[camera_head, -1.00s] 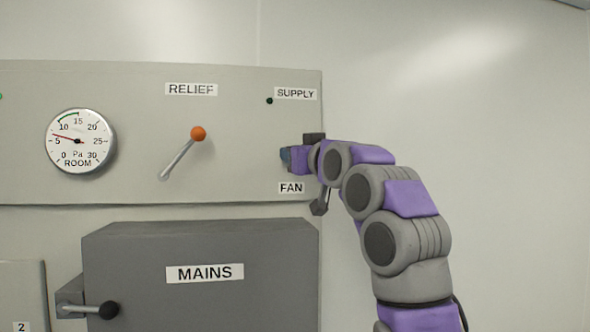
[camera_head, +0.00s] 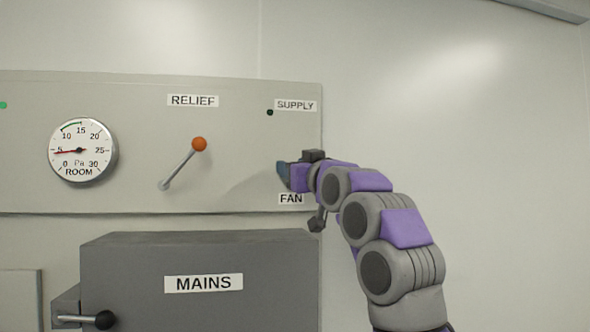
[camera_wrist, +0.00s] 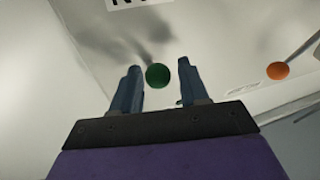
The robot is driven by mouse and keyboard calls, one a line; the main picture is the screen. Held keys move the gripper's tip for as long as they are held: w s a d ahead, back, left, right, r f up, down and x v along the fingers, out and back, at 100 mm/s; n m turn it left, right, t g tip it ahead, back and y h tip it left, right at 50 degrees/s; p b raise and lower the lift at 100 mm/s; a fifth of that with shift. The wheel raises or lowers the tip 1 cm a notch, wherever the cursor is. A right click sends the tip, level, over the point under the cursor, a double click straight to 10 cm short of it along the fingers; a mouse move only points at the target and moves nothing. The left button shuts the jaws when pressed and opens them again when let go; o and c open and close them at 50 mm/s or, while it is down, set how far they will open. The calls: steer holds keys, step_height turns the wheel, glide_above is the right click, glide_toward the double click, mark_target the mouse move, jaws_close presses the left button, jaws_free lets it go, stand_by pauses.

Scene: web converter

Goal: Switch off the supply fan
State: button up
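The supply fan control sits on the grey panel (camera_head: 120,195) between the SUPPLY label (camera_head: 295,105) and the FAN label (camera_head: 291,199). A round green knob (camera_wrist: 158,75) shows in the wrist view between my two fingers, with a gap visible on each side. In the head view my gripper (camera_head: 283,174) hides it. My gripper (camera_wrist: 157,88) is open in front of the panel, just above the FAN label. A small dark green lamp (camera_head: 270,112) beside SUPPLY looks unlit.
Left of my gripper is the RELIEF lever with an orange knob (camera_head: 199,144); it also shows in the wrist view (camera_wrist: 278,70). A ROOM gauge (camera_head: 81,150) reads about 5. The MAINS box (camera_head: 200,260) juts out below. The wall at right is clear.

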steer(key=shift+o, duration=0.4)
steer(key=shift+s+d, duration=0.1)
steer(key=shift+s, duration=0.05)
steer(key=b+v, duration=0.8)
steer(key=v, duration=0.9)
steer(key=shift+f, duration=0.15)
